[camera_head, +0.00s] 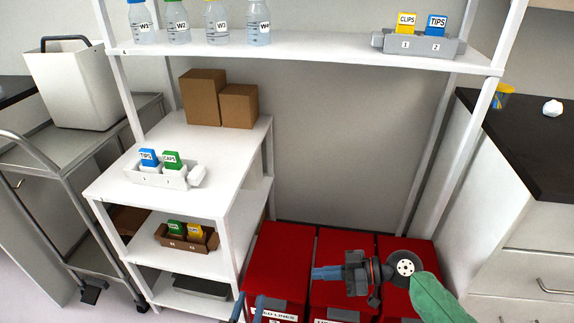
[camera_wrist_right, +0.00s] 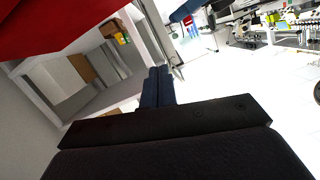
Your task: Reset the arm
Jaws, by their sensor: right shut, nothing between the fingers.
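My right gripper (camera_head: 318,273) reaches in from the right, in front of the red bins. Its blue fingers are together and empty, pointing left. They also show shut in the right wrist view (camera_wrist_right: 157,72). My left gripper (camera_head: 247,307) shows only as blue fingertips at the bottom edge, just left of the right one. They stand apart with nothing seen between them; the rest of that gripper is out of frame.
Red bins (camera_head: 283,250) stand on the floor under a white shelf (camera_head: 300,49) with bottles and a grey clip holder (camera_head: 420,43). A white tiered stand (camera_head: 112,184) with boxes and card holders is at left. A dark-topped counter (camera_head: 530,150) is at right.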

